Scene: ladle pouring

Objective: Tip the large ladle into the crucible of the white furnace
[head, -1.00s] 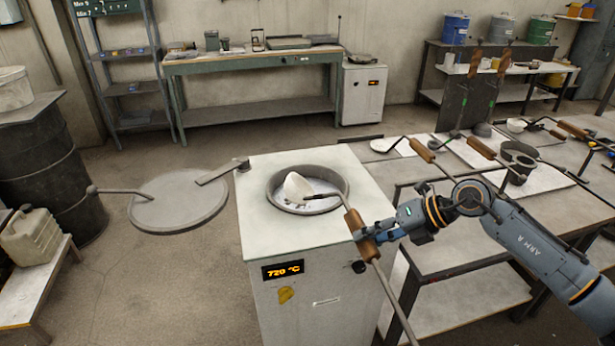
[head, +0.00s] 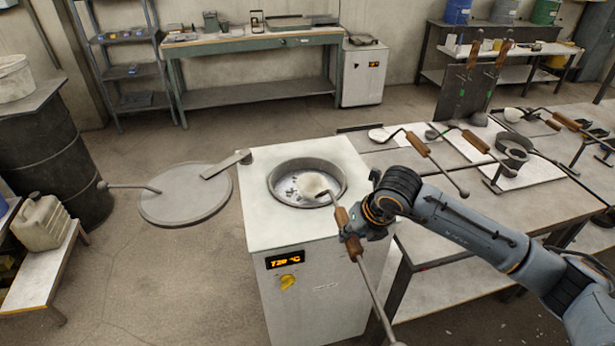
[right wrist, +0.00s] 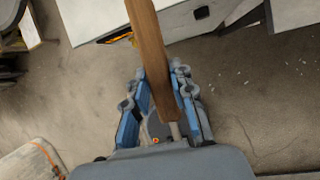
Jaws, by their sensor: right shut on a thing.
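The white furnace (head: 265,222) stands in the middle of the head view, its display lit at 720 °C. Its round grey crucible (head: 279,177) is open at the top, with small bright bits on a dark area inside. The large ladle's pale bowl (head: 312,184) is over the right part of the crucible opening, within its rim outline. I cannot tell what the bowl holds. My right gripper (head: 351,238) is shut on the ladle's wooden handle, which also shows between the blue fingers in the right wrist view (right wrist: 150,55). My left gripper is out of view.
The round furnace lid (head: 183,196) is swung out to the left on its arm. A table (head: 440,225) on the right carries other ladles (head: 417,144) and a grey mould or pot (head: 514,152). A dark drum (head: 45,150) and a jerrycan (head: 40,222) stand at far left.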

